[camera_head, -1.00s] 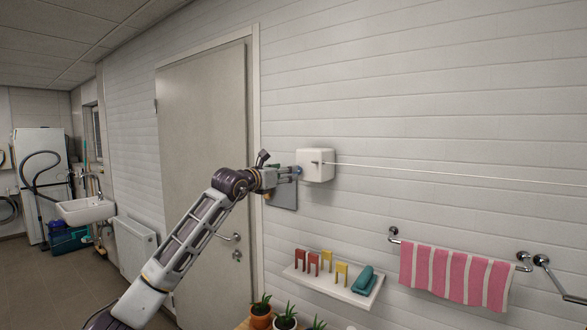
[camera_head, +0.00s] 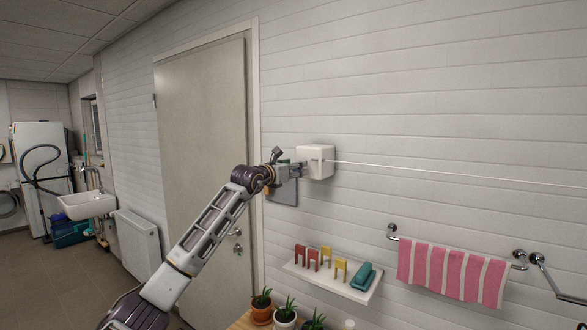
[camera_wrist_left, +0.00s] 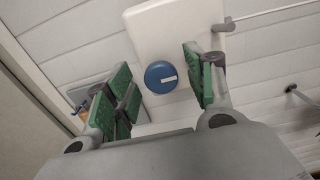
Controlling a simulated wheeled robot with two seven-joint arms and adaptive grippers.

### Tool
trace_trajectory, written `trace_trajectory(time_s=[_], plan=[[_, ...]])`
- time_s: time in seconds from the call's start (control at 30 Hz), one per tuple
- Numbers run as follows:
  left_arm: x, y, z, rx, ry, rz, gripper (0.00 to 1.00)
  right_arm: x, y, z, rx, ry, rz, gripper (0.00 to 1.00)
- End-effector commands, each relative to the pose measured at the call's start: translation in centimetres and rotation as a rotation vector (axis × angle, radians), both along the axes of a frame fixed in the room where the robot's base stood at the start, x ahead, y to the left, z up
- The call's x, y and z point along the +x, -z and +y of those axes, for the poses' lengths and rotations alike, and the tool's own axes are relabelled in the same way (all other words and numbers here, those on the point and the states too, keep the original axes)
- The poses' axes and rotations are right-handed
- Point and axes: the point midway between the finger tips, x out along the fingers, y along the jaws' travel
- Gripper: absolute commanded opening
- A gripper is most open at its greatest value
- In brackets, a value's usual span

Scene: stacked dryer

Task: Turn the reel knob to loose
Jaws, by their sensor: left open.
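The white reel box (camera_head: 322,154) is fixed to the wall, with a thin line running out to the right. In the left wrist view the box (camera_wrist_left: 150,25) carries a round blue knob (camera_wrist_left: 158,82) with a short white mark, nearly level in the picture, on its face. My left gripper (camera_head: 299,170) is at the left side of the box. In its wrist view the gripper (camera_wrist_left: 160,90) is open, its green pads on either side of the knob with gaps. The knob is hidden in the head view. My right gripper is not in view.
Below are a shelf (camera_head: 325,285) with coloured pegs and a teal item, and several potted plants (camera_head: 285,314). A striped towel (camera_head: 450,270) hangs on a rail to the right. A door (camera_head: 205,140) stands left. The line (camera_head: 450,173) crosses the wall.

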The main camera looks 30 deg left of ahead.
Motion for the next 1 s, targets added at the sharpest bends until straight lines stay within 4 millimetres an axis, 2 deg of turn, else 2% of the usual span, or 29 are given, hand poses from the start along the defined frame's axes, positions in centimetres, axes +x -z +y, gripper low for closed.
trace_trajectory(time_s=[0.1, 0.43, 0.77, 1.0], plan=[[0.0, 0.0, 0.0, 0.0, 0.0, 0.0, 0.52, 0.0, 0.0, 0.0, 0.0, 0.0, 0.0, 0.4], [0.0, 0.0, 0.0, 0.0, 0.0, 0.0, 0.09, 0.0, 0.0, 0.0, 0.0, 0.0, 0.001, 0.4], [0.0, 0.1, 0.0, -0.028, 0.0, 0.005, 0.09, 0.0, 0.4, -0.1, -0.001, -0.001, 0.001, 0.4], [0.0, 0.1, 0.0, -0.124, 0.001, 0.015, 0.09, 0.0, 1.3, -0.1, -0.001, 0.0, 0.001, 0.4]])
